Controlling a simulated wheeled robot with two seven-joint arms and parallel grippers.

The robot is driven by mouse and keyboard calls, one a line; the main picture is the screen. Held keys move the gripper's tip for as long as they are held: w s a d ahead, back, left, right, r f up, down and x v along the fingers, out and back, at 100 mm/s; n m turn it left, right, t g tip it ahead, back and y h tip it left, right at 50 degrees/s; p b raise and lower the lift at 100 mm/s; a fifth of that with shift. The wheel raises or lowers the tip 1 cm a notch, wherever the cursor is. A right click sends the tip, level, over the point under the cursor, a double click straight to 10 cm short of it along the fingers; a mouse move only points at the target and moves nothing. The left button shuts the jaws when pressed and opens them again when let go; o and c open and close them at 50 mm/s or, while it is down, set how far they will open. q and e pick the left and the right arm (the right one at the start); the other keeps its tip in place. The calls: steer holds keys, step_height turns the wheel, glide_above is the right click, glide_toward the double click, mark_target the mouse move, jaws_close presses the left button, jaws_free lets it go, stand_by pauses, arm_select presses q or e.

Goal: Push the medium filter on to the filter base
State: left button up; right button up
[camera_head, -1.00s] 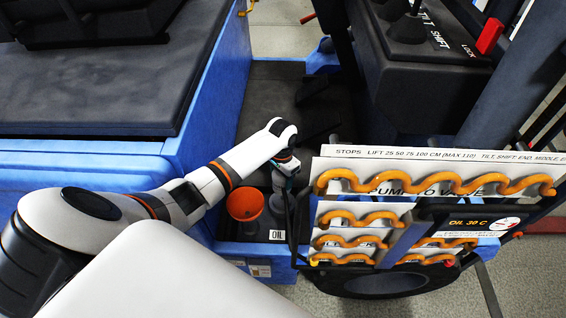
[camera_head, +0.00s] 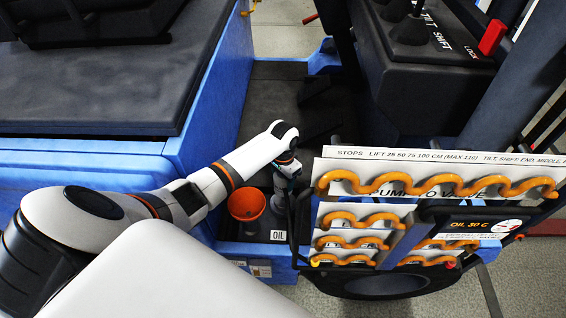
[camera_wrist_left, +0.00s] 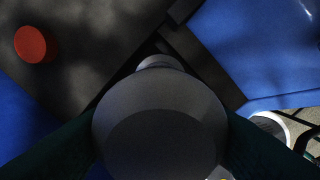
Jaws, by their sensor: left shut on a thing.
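My left gripper (camera_head: 281,192) points down into the dark well beside the orange cup. In the left wrist view its dark green fingers are shut on a grey, round-topped piece (camera_wrist_left: 160,130), which looks like the medium filter. A narrower, paler grey part (camera_wrist_left: 160,62) shows just past its far edge. I cannot tell whether that part belongs to the filter or to the filter base, nor whether the filter touches the base. In the head view the gripper and wrist largely hide the filter. My right gripper is not in view.
An orange cup (camera_head: 246,203) stands close left of the gripper. An OIL label (camera_head: 277,235) lies in front. White panels with wavy orange bars (camera_head: 435,185) stand close on the right. A blue body with a dark top (camera_head: 90,75) fills the left. A red disc (camera_wrist_left: 36,44) shows in the wrist view.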

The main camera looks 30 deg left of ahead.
mark_target(283, 190)
arm_select(q)
steer(key=shift+f, duration=0.2)
steer(key=shift+f+b, duration=0.95)
steer(key=shift+f, duration=0.35)
steer(key=shift+f, duration=0.15)
steer(key=shift+f, duration=0.35)
steer(key=shift+f+b, duration=0.3)
steer(key=shift+b, duration=0.05)
steer(key=shift+f, duration=0.15)
steer(key=shift+f+b, duration=0.3)
steer(key=shift+f, duration=0.2)
steer(key=shift+s+f, duration=0.1)
steer(key=shift+f, duration=0.1)
stand_by(0.6)
